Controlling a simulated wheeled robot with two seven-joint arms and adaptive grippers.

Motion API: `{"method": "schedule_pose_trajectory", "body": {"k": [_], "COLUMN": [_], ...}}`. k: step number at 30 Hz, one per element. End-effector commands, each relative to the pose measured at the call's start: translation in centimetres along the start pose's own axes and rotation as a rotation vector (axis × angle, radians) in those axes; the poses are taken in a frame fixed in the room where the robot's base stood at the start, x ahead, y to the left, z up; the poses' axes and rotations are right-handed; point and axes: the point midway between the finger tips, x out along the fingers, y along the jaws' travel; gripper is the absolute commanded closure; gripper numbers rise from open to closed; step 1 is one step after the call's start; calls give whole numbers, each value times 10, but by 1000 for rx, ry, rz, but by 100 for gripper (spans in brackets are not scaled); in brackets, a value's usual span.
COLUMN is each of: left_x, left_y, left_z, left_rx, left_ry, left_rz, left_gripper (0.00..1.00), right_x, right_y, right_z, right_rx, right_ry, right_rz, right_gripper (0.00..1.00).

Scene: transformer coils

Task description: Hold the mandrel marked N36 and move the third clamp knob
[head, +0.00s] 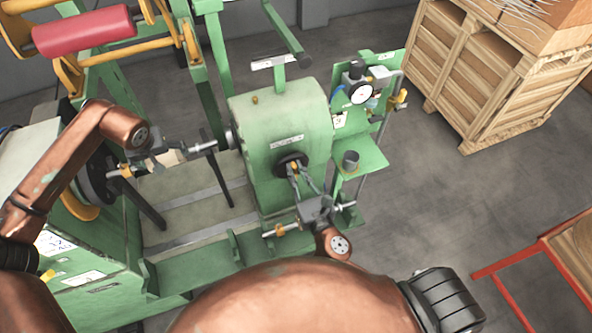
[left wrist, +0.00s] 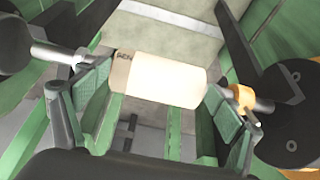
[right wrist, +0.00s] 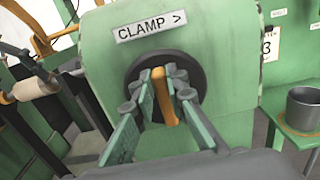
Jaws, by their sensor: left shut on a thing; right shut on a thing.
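The mandrel (left wrist: 158,80), a cream cylinder, lies across the left wrist view on a metal shaft. A dark marking at its left end is too unclear to read surely. My left gripper (left wrist: 160,92) has its green pads at the mandrel's two ends and is shut on it. The mandrel is small and partly covered in the head view (head: 172,156). The clamp knob (right wrist: 158,88) has an orange handle on a black disc (right wrist: 190,68), under a "CLAMP >" label. My right gripper (right wrist: 165,100) is shut on the handle, which stands between its pads.
The green machine housing (head: 280,115) carries the clamp disc. A grey cup (right wrist: 308,106) stands on a green shelf to its right, below a dial gauge (head: 360,93). A red roll (head: 85,30) hangs at the back left. Wooden crates (head: 480,85) stand at the back right.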

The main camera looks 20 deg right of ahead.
Motion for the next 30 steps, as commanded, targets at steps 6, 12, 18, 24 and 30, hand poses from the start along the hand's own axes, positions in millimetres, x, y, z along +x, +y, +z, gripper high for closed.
{"method": "schedule_pose_trajectory", "body": {"k": [6, 12, 18, 24, 30], "left_x": [0, 0, 0, 0, 0], "left_y": [0, 0, 0, 0, 0], "left_z": [0, -1, -1, -1, -1], "left_rx": [-1, -1, -1, -1, -1], "left_ry": [1, 2, 2, 2, 2], "left_rz": [1, 1, 1, 1, 1], "left_gripper": [59, 59, 59, 59, 59], "right_x": [0, 0, 0, 0, -1], "right_y": [0, -2, -6, -11, -16], "right_z": [0, -1, -2, -3, -6], "right_rx": [8, 69, 202, 387, 577], "right_ry": [1, 2, 2, 3, 3], "right_rz": [0, -1, -2, -2, -3], "right_gripper": [100, 100, 100, 100, 100]}}
